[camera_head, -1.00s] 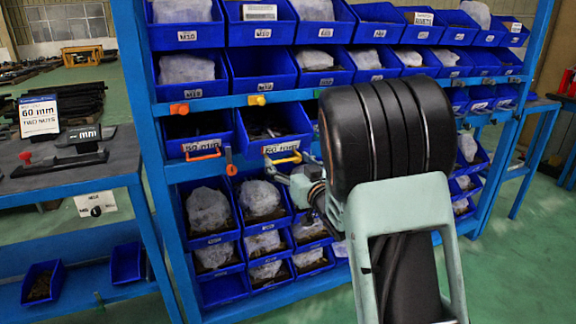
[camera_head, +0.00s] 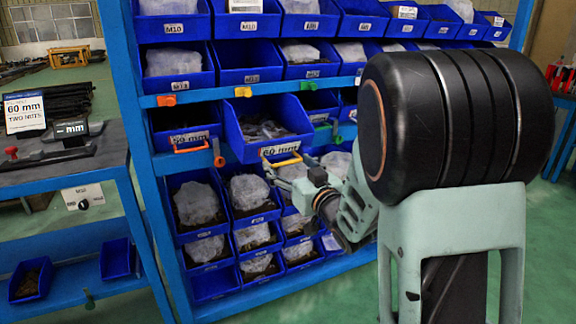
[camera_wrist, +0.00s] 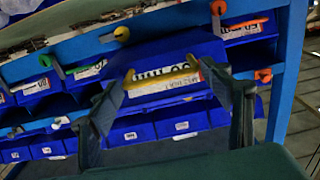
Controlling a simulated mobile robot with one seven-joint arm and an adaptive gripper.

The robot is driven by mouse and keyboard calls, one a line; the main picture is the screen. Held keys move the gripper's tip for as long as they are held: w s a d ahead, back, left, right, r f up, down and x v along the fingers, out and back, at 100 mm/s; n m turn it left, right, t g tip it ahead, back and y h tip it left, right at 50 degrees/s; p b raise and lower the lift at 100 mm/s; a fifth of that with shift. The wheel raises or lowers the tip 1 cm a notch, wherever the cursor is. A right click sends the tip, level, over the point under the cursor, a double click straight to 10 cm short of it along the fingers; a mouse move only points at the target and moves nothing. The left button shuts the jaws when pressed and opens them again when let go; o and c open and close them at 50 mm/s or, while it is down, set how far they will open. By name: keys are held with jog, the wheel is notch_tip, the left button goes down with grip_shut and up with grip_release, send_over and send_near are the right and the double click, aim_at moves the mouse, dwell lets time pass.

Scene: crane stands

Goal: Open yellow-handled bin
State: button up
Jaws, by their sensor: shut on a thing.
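The yellow-handled bin (camera_head: 243,145) is blue and stands out from the rack's middle row, well ahead of the bin to its left. Small dark parts lie inside it. Its yellow handle (camera_head: 284,160) is at the lower front, by a white label reading 60 mm. My gripper (camera_head: 303,172) is at this handle, partly hidden in the head view by its own links. In the wrist view, the fingers of my gripper (camera_wrist: 166,76) are shut on the yellow handle (camera_wrist: 148,77), in front of the bin's label (camera_wrist: 165,86).
The blue rack (camera_head: 180,100) holds several other blue bins above, below and beside. An orange-handled bin (camera_head: 188,132) is just left. Orange, yellow and green clips hang on the rails. A side table (camera_head: 75,174) stands at the left. Green floor is open at the right.

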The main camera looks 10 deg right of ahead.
jog(key=o, duration=1.7)
jog(key=v, duration=0.7)
jog(key=shift+s, duration=0.2)
